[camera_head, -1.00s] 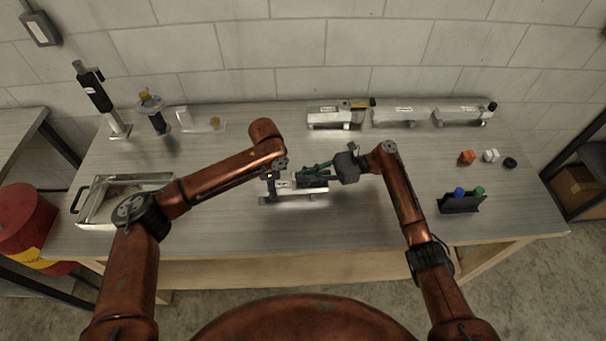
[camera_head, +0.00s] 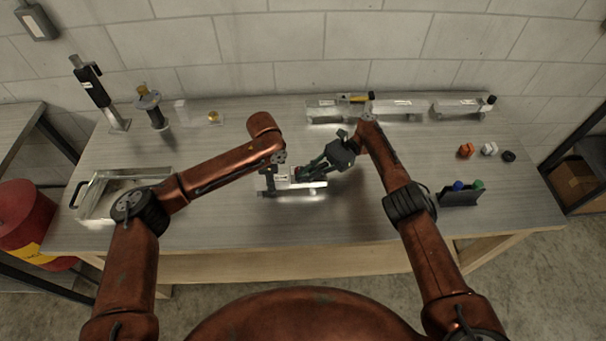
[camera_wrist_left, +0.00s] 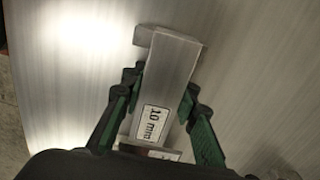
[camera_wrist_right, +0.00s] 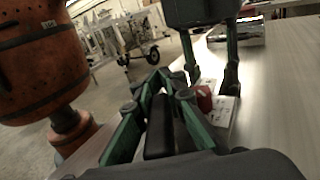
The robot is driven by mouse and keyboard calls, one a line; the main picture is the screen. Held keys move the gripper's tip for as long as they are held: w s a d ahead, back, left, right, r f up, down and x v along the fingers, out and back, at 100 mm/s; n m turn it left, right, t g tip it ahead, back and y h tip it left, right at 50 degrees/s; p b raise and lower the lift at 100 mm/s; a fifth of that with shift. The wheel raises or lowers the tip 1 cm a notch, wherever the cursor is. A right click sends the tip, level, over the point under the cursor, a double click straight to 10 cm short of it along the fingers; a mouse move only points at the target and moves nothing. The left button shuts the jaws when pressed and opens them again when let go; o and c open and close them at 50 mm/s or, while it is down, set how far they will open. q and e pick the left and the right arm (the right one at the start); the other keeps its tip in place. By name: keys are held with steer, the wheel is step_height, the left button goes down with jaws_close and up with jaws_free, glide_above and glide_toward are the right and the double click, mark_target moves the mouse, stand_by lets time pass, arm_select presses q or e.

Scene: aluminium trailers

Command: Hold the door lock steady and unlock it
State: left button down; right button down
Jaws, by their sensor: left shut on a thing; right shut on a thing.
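The door lock (camera_head: 314,185) is a pale aluminium block on the bench, in the middle of the head view. In the left wrist view its bar (camera_wrist_left: 168,72) carries a "10 mm" label. My left gripper (camera_head: 270,180) is shut across this bar, one finger on each side (camera_wrist_left: 162,88). My right gripper (camera_head: 303,172) comes in diagonally from the upper right and is at the lock. In the right wrist view (camera_wrist_right: 163,95) its fingers close on a black bar-shaped handle (camera_wrist_right: 159,125). A red part (camera_wrist_right: 204,98) of the lock is beside it. The handle's far end is hidden.
Several metal fixtures stand along the back, including one at back right (camera_head: 462,107). A metal tray (camera_head: 93,205) lies at left. A dark holder (camera_head: 460,200) with blue and green pieces stands at right, near small orange, white and black parts. The bench front is clear.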

steer(key=shift+w+d+r, duration=0.1)
steer(key=shift+d+r, duration=0.1)
steer(key=shift+d, duration=0.1)
steer(key=c, duration=1.9)
jaws_free()
steer(key=shift+c, duration=0.2)
steer(key=shift+w+d+r, duration=0.1)
steer(key=shift+r, duration=0.5)
step_height(320, 180, up, 9)
steer(key=shift+f, duration=0.15)
steer(key=shift+o, duration=0.6)
